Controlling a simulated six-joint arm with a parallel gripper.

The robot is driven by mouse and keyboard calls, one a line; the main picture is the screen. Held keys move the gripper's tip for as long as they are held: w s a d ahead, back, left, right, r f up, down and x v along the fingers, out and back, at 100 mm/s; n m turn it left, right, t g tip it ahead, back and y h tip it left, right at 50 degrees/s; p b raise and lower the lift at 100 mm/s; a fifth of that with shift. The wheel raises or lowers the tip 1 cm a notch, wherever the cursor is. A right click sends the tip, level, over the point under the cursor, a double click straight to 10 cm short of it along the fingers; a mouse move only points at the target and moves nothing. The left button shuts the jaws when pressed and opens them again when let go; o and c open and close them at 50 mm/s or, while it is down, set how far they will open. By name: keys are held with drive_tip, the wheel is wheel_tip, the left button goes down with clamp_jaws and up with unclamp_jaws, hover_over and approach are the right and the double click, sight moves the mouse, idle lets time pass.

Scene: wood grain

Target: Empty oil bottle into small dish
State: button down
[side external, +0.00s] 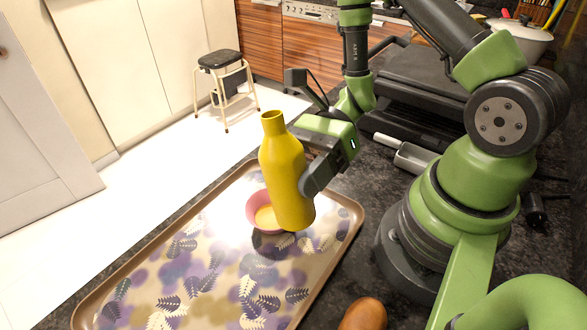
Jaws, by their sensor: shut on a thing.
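The oil bottle (284,178) is yellow with an open neck and stands nearly upright, tilted slightly, with its mouth up. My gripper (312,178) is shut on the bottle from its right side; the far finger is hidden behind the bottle. The small dish (257,208) is pink and sits on the tray just left of and behind the bottle's lower part. Something yellow shows inside the dish. The bottle hides the dish's right side. I cannot tell whether the bottle's base touches the tray or hangs above it.
The patterned tray (178,262) lies on a dark stone counter (330,285). A brown rounded object (364,315) is at the front edge. A metal scoop (413,158) and a black appliance (410,95) stand behind. A stool (220,62) is on the floor. The tray's left part is clear.

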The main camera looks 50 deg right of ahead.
sight(313, 205)
drive_tip(key=shift+s+m, duration=0.5)
drive_tip(key=shift+m, duration=0.1)
drive_tip(key=shift+s+a+f+m+g, duration=0.1)
drive_tip(key=shift+s+a+m+g, duration=0.05)
drive_tip(key=shift+s+m+g, duration=0.35)
idle(0.4)
drive_tip(key=shift+s+f+m, duration=0.1)
drive_tip(key=shift+s+m, duration=0.3)
drive_tip(key=shift+m, duration=0.1)
drive_tip(key=shift+s+a+f+m+g+y, duration=0.1)
drive_tip(key=shift+s+f+m+g+y, duration=0.05)
drive_tip(key=shift+s+m+g+y, duration=0.3)
